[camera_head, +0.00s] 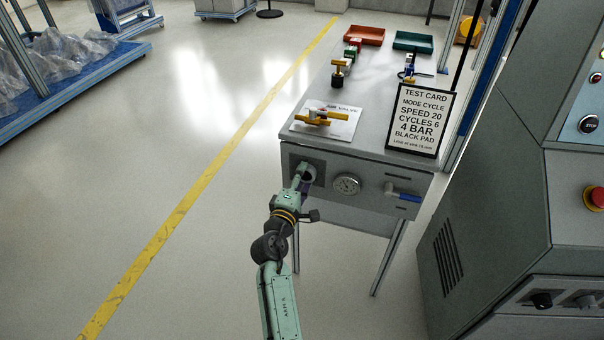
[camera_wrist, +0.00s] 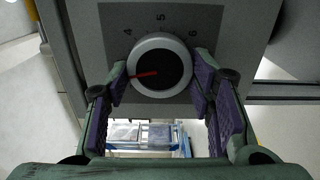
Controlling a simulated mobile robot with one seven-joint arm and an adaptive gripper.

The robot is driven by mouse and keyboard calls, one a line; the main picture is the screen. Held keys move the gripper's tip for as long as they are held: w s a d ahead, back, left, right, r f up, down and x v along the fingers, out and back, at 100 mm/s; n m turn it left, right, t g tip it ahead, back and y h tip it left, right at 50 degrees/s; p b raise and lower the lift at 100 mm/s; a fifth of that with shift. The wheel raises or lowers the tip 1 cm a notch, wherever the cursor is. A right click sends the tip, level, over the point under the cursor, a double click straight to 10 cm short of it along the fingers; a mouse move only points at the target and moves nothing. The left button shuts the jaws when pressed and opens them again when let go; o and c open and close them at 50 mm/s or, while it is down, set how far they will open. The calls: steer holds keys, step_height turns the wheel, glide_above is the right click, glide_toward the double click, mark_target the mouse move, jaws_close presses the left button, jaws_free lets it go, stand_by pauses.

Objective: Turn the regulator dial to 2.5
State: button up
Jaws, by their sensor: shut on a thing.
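The regulator dial (camera_wrist: 160,50) has a pale ring, a dark centre and a red pointer. In the wrist view the pointer aims left and slightly down, below the printed 4. The numbers 4, 5 and 6 show on the dark scale plate (camera_wrist: 185,17) above the dial; lower marks are hidden or out of view. My gripper (camera_wrist: 160,82) is shut on the dial, with purple finger pads on its left and right sides. In the head view my gripper (camera_head: 305,182) is at the left of the bench's front panel (camera_head: 330,205) and mostly hides the dial.
A round gauge (camera_head: 347,185) and a blue-handled valve (camera_head: 402,193) are to the right on the panel. A test card (camera_head: 420,120) reads 4 BAR. A yellow-handled valve (camera_head: 322,117) lies on a sheet on the bench. A grey machine (camera_head: 500,190) stands at right.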

steer(key=shift+r+n+p, duration=0.1)
steer(key=shift+n+p, duration=0.35)
steer(key=shift+n, duration=0.45)
steer(key=o, duration=1.2)
steer(key=shift+c, duration=0.2)
steer(key=v, duration=0.7)
steer(key=shift+s, duration=0.2)
steer(key=shift+a, duration=0.1)
